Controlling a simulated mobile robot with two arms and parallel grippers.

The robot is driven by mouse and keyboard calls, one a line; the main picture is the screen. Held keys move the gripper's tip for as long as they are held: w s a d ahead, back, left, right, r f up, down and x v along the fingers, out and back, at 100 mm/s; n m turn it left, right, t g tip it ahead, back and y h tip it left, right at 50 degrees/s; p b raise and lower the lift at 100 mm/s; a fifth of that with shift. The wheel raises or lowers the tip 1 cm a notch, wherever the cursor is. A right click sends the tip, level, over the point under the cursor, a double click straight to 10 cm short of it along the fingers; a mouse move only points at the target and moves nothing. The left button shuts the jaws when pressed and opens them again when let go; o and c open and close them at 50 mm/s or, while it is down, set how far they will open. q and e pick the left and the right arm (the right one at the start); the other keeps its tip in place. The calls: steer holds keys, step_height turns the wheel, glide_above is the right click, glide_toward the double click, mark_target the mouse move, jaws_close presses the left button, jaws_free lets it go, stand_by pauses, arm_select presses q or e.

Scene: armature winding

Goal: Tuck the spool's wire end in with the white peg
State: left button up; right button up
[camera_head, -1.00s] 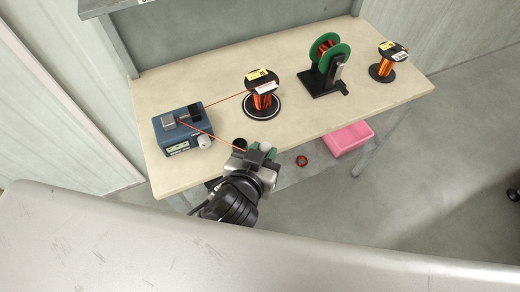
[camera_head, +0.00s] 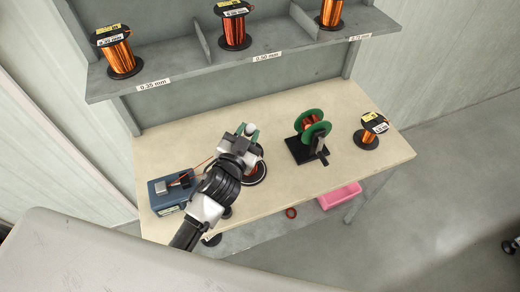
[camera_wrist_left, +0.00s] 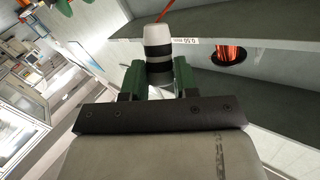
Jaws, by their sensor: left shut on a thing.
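My left gripper (camera_head: 247,134) is shut on the white peg (camera_head: 251,127), a white-tipped piece with dark and grey bands. The peg (camera_wrist_left: 158,40) stands between the green fingers (camera_wrist_left: 158,78) in the left wrist view. In the head view the gripper is over the spool (camera_head: 260,152) on its round base and hides most of it. A thin orange wire (camera_head: 204,163) runs from the blue box (camera_head: 162,199) toward the gripper and spool. The wire's end is hidden in the head view. A thin orange strand also shows behind the peg tip in the wrist view. My right gripper is not in view.
A green reel on a black stand (camera_head: 313,152) and another copper spool (camera_head: 366,138) stand to the right on the bench (camera_head: 285,186). A shelf (camera_head: 180,81) with several spools runs above the back. A pink bin (camera_head: 340,194) sits below.

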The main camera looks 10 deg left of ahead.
arm_select(q)
steer(key=shift+w+a+r, duration=0.25)
steer(key=shift+w+r, duration=0.15)
steer(key=shift+w, duration=0.1)
steer(key=shift+w+f, duration=0.1)
steer(key=shift+w, duration=0.05)
steer(key=f+b, duration=0.2)
steer(key=f, duration=0.1)
steer(key=shift+a+b, duration=0.2)
steer(key=shift+b, duration=0.2)
step_height(320, 180, down, 5)
steer(key=b, duration=0.4)
steer(key=shift+r, duration=0.2)
steer(key=shift+f+b, duration=0.65)
steer(key=shift+b, duration=0.2)
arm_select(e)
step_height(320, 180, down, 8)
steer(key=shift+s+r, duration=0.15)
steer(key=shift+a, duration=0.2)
